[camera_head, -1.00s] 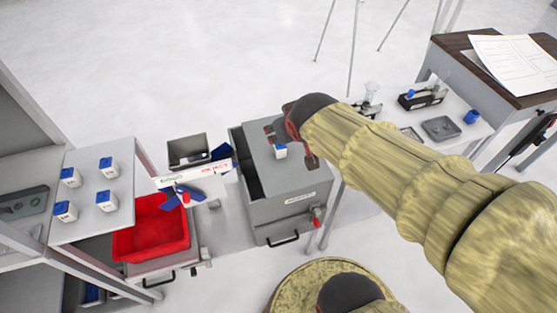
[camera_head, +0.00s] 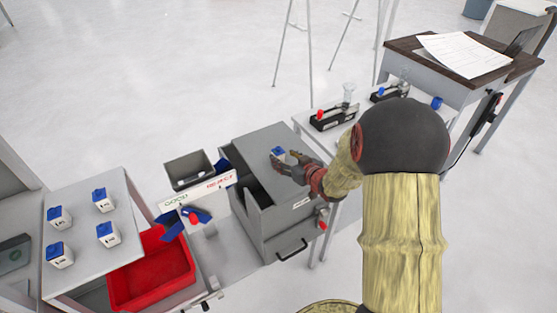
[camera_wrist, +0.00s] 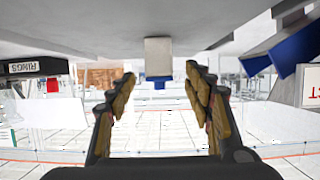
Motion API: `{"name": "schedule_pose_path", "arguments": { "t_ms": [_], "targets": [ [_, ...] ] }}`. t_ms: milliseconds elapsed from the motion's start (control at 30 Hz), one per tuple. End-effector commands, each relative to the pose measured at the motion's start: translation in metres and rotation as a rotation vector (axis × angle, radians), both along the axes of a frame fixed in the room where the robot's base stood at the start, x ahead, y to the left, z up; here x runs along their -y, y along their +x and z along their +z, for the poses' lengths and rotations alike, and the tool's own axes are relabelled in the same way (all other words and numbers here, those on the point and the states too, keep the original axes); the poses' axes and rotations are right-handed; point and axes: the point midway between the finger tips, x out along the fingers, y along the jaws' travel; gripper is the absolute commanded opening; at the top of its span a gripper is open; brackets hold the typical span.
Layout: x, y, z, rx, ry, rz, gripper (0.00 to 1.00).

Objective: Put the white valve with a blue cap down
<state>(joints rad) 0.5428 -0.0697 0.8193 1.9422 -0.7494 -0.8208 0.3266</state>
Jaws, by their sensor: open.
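The white valve with a blue cap (camera_head: 278,153) stands on the flat top of the grey box (camera_head: 252,146). My gripper (camera_head: 284,163) is open just beside it, to its right, low over the box top. In the wrist view, which looks inverted, the valve (camera_wrist: 157,53) is upright on the grey surface, with its blue cap pointing down in the picture. It lies between the lines of my two spread fingers (camera_wrist: 160,78), with a gap on both sides. Neither finger visibly touches it.
Several similar valves (camera_head: 107,233) stand on the grey shelf at left. A red bin (camera_head: 152,268) sits below it. A small grey tray (camera_head: 190,170) and a blue-and-red part (camera_head: 196,217) are left of the box. Benchtop devices (camera_head: 333,116) stand behind at right.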

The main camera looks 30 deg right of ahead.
Motion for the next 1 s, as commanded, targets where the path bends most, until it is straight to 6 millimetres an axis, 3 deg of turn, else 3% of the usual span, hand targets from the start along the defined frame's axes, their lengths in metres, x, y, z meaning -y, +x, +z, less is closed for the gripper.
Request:
{"name": "schedule_pose_path", "arguments": {
  "t_ms": [433,733,1000],
  "targets": [
    [0.000,0.049,-0.022,-0.002,0.000,-0.001,0.52],
    [0.000,0.052,-0.021,-0.002,-0.001,-0.002,0.51],
    [0.000,0.052,-0.021,-0.002,-0.001,-0.002,0.36]
  ]
}}
